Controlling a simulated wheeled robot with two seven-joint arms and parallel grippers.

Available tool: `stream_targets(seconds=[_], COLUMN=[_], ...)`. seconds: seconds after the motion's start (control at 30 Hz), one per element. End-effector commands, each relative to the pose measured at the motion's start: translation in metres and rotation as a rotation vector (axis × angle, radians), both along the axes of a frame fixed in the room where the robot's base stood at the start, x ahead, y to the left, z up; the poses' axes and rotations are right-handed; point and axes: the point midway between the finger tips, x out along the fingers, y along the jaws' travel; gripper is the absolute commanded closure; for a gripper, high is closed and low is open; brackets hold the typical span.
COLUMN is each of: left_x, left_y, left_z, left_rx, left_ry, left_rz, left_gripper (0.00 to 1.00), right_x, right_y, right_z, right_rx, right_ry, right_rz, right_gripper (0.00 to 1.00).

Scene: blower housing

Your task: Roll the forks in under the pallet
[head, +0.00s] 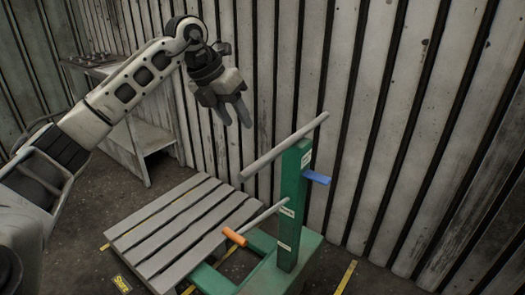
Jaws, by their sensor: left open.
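The grey slatted pallet (178,232) lies low on the floor at the lower middle left. The green pallet truck (293,205) stands at its right, with an upright post, a long grey bar (285,146) across the top, a blue grip (317,178) and a grey lever with an orange end (234,237). Its green forks (262,243) point left toward the pallet and meet its right edge; how far they reach beneath is hidden. My left gripper (237,117) is open and empty, above and left of the grey bar, apart from it. My right gripper is out of view.
A grey shelf table (150,136) stands behind on the left, with small items on top. Corrugated metal walls (400,130) close off the back and right. Yellow floor marks (345,277) show around the pallet and truck.

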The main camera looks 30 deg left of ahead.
Motion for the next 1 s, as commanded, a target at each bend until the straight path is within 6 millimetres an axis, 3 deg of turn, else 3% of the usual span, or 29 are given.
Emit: stream_targets(seconds=[0.5,0.7,1.0], left_x=[0.04,0.048,0.05], left_y=[-0.025,-0.029,-0.03], left_z=[-0.098,-0.117,-0.122], left_rx=[-0.005,-0.004,-0.003], left_ry=[0.003,-0.001,-0.002], left_rz=[-0.004,-0.005,-0.004], left_gripper=[0.55,0.55,0.55], right_x=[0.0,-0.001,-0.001], right_y=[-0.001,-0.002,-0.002], right_z=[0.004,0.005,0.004], right_rx=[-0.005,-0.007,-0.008], right_ry=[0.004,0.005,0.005], right_rz=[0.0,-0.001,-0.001], right_gripper=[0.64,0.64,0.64])
